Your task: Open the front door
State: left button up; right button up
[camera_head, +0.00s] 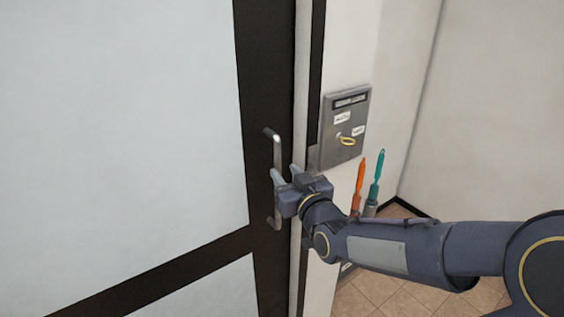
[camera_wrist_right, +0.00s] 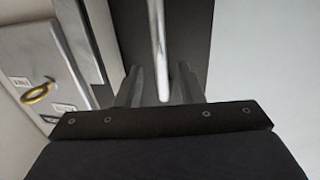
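The front door has a dark frame (camera_head: 265,75) and pale frosted panels (camera_head: 120,110). It looks closed, its right edge beside the light jamb. A metal bar handle (camera_head: 277,150) stands upright on the dark frame, and it also shows in the right wrist view (camera_wrist_right: 157,40). My right gripper (camera_head: 284,173) is at the handle's middle. In the right wrist view, the fingers of the right gripper (camera_wrist_right: 160,75) are apart, one on each side of the bar, with gaps between them and it. The gripper's body hides part of the handle in the head view. My left gripper is out of view.
A metal key switch panel (camera_head: 345,115) with a yellow-ringed key (camera_head: 347,141) is on the wall right of the door. An orange tool (camera_head: 358,185) and a teal tool (camera_head: 376,180) stand below it. Tiled floor (camera_head: 385,285) shows at the lower right.

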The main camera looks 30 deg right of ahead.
aim_at(279, 165)
jog(key=w, duration=0.1)
jog(key=w+p, duration=0.1)
jog(key=w, duration=0.3)
jog(key=shift+w+d, duration=0.2)
jog(key=shift+d, duration=0.1)
grip_shut()
